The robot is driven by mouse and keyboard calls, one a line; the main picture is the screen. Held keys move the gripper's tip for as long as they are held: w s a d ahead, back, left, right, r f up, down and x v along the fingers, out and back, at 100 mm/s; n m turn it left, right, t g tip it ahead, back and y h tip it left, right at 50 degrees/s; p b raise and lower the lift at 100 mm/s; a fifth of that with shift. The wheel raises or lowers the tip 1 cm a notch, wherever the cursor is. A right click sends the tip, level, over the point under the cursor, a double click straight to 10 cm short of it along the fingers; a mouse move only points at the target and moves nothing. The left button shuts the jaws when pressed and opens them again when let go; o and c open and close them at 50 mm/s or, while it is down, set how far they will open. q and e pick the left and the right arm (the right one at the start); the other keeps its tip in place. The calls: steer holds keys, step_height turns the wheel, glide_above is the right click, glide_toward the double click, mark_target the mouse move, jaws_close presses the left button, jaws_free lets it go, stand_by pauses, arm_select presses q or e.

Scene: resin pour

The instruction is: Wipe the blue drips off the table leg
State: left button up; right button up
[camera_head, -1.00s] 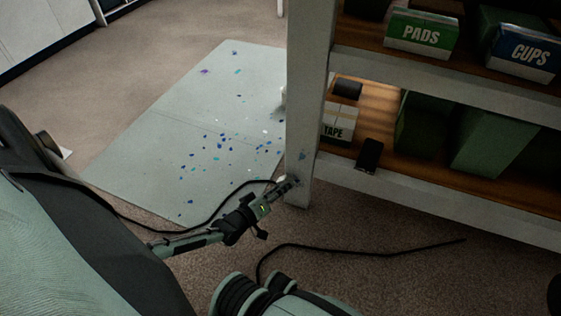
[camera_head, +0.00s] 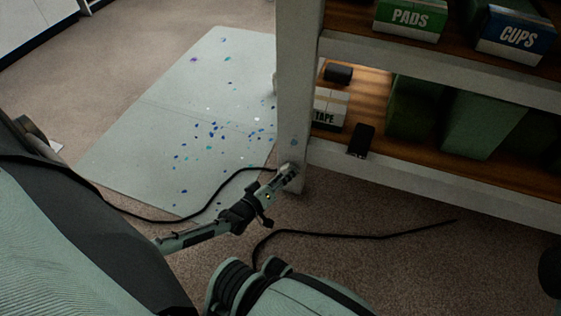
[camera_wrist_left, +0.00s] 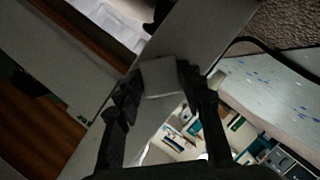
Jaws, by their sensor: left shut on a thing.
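The table leg (camera_head: 296,95) is a pale post at the front left corner of the shelved table. A faint bluish mark (camera_head: 293,142) shows low on it, just above my left gripper. My left gripper (camera_head: 290,172) is at the foot of the leg, close against it; I cannot tell whether it touches. In the left wrist view a pale, square pad (camera_wrist_left: 160,77) sits between the fingertips, in front of the leg, and the gripper is shut on it. The pad's working face is hidden. My right gripper is not in view.
A pale mat (camera_head: 130,150) with blue and purple spots lies left of the leg. A black cable (camera_head: 345,234) runs over the carpet. The lower shelf holds a tape box (camera_head: 328,108), a black phone-like object (camera_head: 361,140) and green bins (camera_head: 468,115).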

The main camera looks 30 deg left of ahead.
mark_target(280, 168)
arm_select(q)
steer(key=shift+a, duration=0.8)
steer(key=shift+s+a+b, duration=0.15)
steer(key=shift+a+b, duration=0.2)
steer(key=shift+a, duration=0.55)
steer(key=shift+s+r, duration=0.1)
steer(key=shift+r, duration=0.15)
steer(key=shift+d+p, duration=0.4)
steer(key=shift+d, duration=0.45)
steer(key=shift+w+d+f, duration=0.1)
steer(key=shift+w+d, duration=0.15)
steer(key=shift+d, duration=0.5)
steer(key=shift+w+d+r, duration=0.1)
steer(key=shift+w+d, duration=0.15)
steer(key=shift+d, duration=0.5)
steer(key=shift+w+d+f, duration=0.1)
steer(key=shift+w+d, duration=0.15)
steer(key=shift+d, duration=0.5)
steer(key=shift+s+a, duration=0.25)
steer(key=shift+a, duration=0.75)
steer(key=shift+s+a, duration=0.3)
steer(key=shift+a, duration=0.75)
steer(key=shift+s+a, duration=0.25)
steer(key=shift+a, duration=0.75)
